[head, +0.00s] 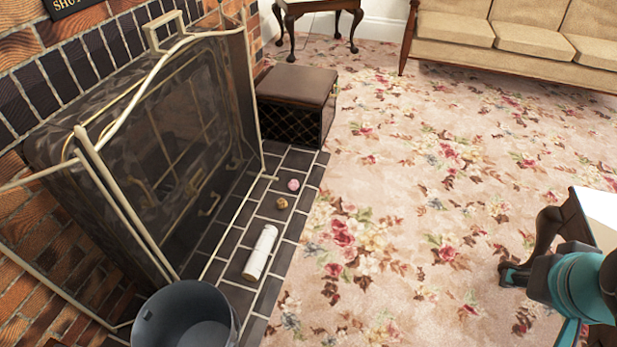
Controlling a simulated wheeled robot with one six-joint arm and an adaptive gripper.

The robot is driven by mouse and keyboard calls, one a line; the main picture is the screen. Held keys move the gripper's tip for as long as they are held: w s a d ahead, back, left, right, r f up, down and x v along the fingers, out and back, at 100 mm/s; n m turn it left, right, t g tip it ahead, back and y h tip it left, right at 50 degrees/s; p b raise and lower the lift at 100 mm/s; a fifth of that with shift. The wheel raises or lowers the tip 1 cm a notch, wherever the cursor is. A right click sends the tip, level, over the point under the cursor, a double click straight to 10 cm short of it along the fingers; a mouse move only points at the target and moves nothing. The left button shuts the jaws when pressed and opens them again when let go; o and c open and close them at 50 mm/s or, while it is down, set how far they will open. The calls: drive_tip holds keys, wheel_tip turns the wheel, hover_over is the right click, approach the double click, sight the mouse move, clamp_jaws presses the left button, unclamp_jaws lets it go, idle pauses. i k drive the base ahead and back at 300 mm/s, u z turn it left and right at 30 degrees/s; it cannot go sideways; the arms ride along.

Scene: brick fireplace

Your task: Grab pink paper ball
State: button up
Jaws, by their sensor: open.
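The pink paper ball (293,185) is small and crumpled. It lies on the dark tiled hearth, near the hearth's right edge and in front of the dark box. A small tan-brown ball (282,203) lies just below and left of it, apart from it. My gripper is not in view; only teal and dark links of my arm show at the lower right edge, far from the pink ball.
A white cylinder (260,252) lies on the hearth (262,212). A grey bucket (228,318) stands at the bottom. The fireplace screen (160,130) is on the left, a dark box (297,95) behind. The floral carpet (400,220) is open; a small table (598,215) stands right.

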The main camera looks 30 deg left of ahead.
sight(293, 185)
drive_tip(key=u, duration=0.3)
drive_tip(key=i, duration=0.65)
drive_tip(key=u, duration=1)
drive_tip(key=i, duration=0.3)
drive_tip(key=u, duration=0.25)
